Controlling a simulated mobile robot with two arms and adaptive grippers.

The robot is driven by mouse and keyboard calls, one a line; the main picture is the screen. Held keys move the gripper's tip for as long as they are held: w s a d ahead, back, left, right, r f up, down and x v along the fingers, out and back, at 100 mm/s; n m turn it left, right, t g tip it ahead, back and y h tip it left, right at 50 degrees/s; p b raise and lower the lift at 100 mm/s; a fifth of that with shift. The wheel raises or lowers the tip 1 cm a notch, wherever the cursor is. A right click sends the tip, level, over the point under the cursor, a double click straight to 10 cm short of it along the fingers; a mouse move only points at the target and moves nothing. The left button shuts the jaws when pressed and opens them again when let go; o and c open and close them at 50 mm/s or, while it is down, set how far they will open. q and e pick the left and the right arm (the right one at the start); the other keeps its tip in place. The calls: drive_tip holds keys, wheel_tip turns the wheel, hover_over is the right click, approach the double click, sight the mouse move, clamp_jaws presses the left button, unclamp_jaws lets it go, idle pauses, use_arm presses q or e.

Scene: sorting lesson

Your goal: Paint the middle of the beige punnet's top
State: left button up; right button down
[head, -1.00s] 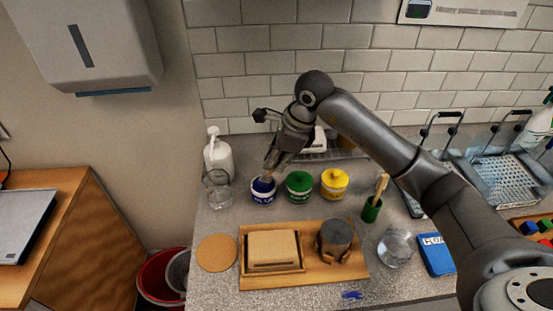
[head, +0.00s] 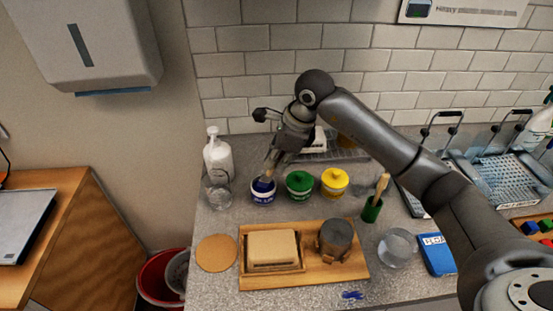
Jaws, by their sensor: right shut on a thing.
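The beige punnet (head: 272,246) sits upright on the left part of a wooden board (head: 308,284), inside a low wooden frame. Its top looks plain, with no paint visible on it. My right gripper (head: 271,165) is above the blue paint pot (head: 263,195), pointing down. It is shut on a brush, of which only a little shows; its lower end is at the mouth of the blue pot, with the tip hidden. My left gripper is out of view.
Green (head: 299,191) and yellow (head: 334,185) pots stand right of the blue one. A grey pot (head: 335,239) in a brown holder shares the board. A green cup (head: 371,210) holds another brush. A glass (head: 217,192), cork mat (head: 216,253) and blue box (head: 436,254) stand around.

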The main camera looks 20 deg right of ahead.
drive_tip(key=shift+s+f, duration=0.1)
drive_tip(key=shift+f, duration=0.05)
drive_tip(key=shift+r+p, duration=0.45)
drive_tip(key=shift+r, duration=0.3)
drive_tip(key=shift+r+p, duration=1.35)
drive_tip(key=shift+r, duration=1.5)
drive_tip(key=shift+f, duration=0.1)
